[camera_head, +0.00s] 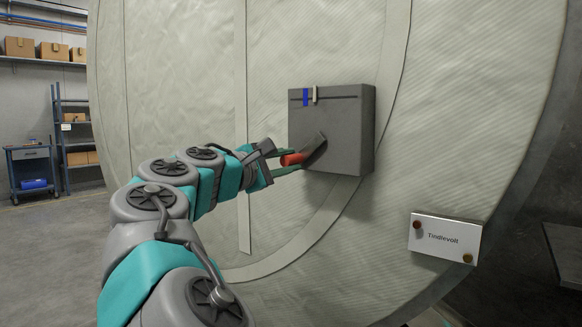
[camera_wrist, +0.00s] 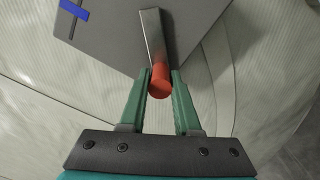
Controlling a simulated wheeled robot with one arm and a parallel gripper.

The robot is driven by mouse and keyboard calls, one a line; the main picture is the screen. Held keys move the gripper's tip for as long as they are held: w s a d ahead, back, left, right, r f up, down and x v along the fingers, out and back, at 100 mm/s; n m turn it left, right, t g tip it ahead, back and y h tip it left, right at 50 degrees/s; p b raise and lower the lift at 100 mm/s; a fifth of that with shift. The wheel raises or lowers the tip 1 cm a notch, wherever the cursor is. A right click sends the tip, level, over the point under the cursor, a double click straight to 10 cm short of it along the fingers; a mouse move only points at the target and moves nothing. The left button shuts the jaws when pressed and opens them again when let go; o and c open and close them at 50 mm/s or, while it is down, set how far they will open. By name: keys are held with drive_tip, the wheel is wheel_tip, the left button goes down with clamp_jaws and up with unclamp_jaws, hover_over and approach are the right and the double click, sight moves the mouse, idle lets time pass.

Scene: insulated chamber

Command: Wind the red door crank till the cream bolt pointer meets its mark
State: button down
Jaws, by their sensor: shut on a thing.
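The red crank handle (camera_head: 292,159) sits at the end of a grey crank arm (camera_head: 314,150) on a dark grey box (camera_head: 345,130) fixed to the round padded door. My gripper (camera_head: 284,160) is shut on the red handle; in the wrist view the green fingers hold the handle (camera_wrist: 160,82) between their tips. The crank arm points down-left from its hub in the head view. On the box's upper face, the cream pointer (camera_head: 315,94) stands in a slot, just right of the blue mark (camera_head: 306,97), with a small gap between them. The blue mark also shows in the wrist view (camera_wrist: 74,9).
A white plate reading "Tindlevolt" (camera_head: 445,238) with two round knobs is on the lower right of the door. Shelves with boxes (camera_head: 75,120) and a blue-grey cart (camera_head: 32,170) stand far left. The floor between is clear.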

drive_tip(key=shift+w+a+r+m, duration=0.2)
drive_tip(key=shift+r+m, duration=0.05)
drive_tip(key=shift+m, duration=0.45)
drive_tip(key=shift+r, duration=0.1)
drive_tip(key=c, duration=0.6)
unclamp_jaws()
drive_tip(key=v, duration=0.8)
drive_tip(key=shift+b, duration=0.35)
drive_tip(key=shift+w, duration=0.1)
